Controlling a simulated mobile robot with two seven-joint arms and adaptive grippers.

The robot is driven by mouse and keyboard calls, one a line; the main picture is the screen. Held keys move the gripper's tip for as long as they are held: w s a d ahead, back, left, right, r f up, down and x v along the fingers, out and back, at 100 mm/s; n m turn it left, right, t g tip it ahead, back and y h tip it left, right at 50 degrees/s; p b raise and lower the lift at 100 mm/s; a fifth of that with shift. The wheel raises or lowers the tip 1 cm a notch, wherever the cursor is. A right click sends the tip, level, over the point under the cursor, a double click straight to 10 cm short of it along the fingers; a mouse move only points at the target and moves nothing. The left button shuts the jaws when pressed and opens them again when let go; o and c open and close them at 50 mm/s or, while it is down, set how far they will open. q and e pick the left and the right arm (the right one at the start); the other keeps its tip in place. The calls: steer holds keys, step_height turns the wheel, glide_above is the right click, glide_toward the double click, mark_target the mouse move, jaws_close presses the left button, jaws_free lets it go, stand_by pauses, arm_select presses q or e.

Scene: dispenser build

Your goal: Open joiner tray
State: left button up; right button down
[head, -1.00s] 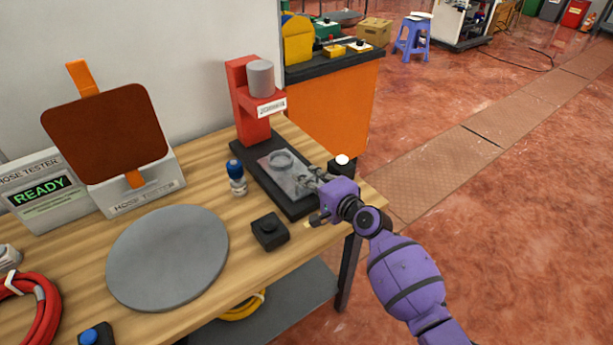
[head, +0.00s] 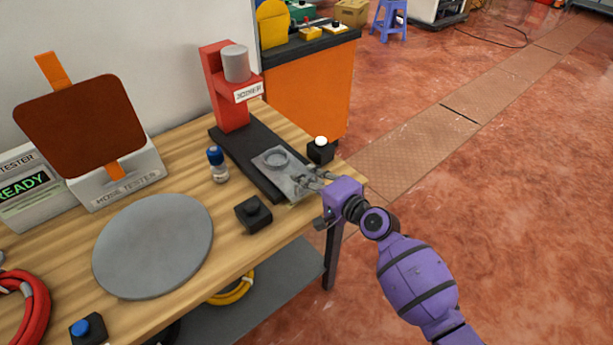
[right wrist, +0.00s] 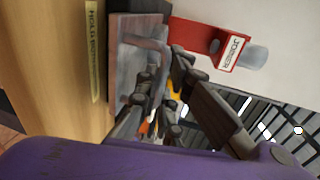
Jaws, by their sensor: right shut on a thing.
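The joiner (head: 228,90) is a red press with a grey cylinder on top and a long black base (head: 240,150) on the wooden bench. My right gripper (head: 312,180) is shut on the tray's near right edge; the exact grip is small in the head view. In the right wrist view the fingers (right wrist: 143,100) are at the grey tray (right wrist: 130,62), with the red joiner (right wrist: 215,42) beyond. My left gripper is not in view.
A black button box with a white button (head: 320,150) stands close behind my right gripper. A blue-capped bottle (head: 217,165), a black box (head: 253,213) and a round grey plate (head: 153,245) stand left. The bench's right edge is near; open floor lies beyond.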

steer(key=c, duration=1.9)
jaws_free()
steer(key=shift+s+d, duration=0.1)
steer(key=v, duration=1.1)
steer(key=shift+s+d, duration=0.25)
steer(key=shift+d, duration=0.05)
steer(key=shift+r, duration=0.15)
steer(key=s+d+f+n+g+h+p, duration=0.1)
steer(key=s+d+f+n+h, duration=0.2)
steer(key=s+f+n, duration=0.3)
steer(key=s+d+f+n+h+p, duration=0.1)
steer(key=s+d+f+n+h, duration=0.2)
steer(key=s+f+n, duration=0.35)
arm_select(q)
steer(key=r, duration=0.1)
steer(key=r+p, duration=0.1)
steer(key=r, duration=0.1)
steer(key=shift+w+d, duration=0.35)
arm_select(e)
steer(key=s+d+f+g+h, duration=0.1)
steer(key=s+f, duration=0.2)
steer(key=s, duration=0.7)
steer(key=s+d+f+m+g+h, duration=0.1)
steer(key=s+f, duration=0.3)
steer(key=s, duration=0.7)
steer(key=shift+s+d+f+g+h, duration=0.2)
steer(key=shift+s+f+g+h, duration=0.15)
steer(key=shift+g, duration=0.25)
